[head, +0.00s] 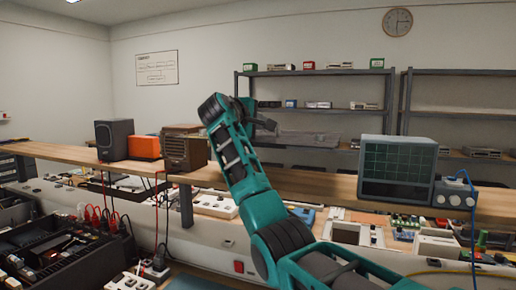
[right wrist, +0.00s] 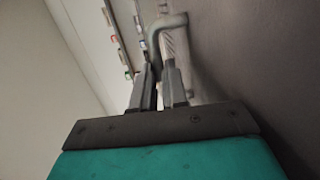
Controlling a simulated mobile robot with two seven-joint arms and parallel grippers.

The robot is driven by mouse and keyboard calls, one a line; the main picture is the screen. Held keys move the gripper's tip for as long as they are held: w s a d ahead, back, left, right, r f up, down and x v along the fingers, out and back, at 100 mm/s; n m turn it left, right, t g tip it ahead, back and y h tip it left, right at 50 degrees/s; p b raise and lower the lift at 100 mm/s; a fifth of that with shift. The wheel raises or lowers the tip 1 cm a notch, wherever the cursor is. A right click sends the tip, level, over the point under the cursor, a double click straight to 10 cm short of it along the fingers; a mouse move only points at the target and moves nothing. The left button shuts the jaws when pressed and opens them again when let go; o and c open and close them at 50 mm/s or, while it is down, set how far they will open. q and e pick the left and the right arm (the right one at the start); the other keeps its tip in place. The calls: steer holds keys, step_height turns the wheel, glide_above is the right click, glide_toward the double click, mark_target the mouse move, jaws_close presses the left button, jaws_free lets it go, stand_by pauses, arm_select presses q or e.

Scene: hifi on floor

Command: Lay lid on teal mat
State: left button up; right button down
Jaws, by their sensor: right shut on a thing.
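My right gripper (head: 266,124) is raised in the middle of the head view, above the wooden shelf. In the right wrist view my right gripper (right wrist: 164,72) is shut on a bent grey handle (right wrist: 166,22). The handle joins a broad dark grey panel (right wrist: 250,60), which looks like the lid and fills the right of that view. In the head view a flat grey piece (head: 308,139), likely the lid seen nearly edge-on, extends right from the gripper. A strip of blue-teal surface (head: 205,283) at the bottom edge may be the teal mat; most of it is cut off. My left gripper is out of view.
A wooden shelf (head: 310,184) crosses the bench, carrying a dark speaker (head: 115,139), an orange box (head: 145,147), a brown unit (head: 184,150) and an oscilloscope (head: 397,170). A black open chassis (head: 60,255) with cables is at lower left. Metal racks (head: 310,90) stand behind.

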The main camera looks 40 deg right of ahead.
step_height(320, 180, up, 8)
steer(key=shift+f, duration=0.15)
steer(key=shift+a, duration=0.1)
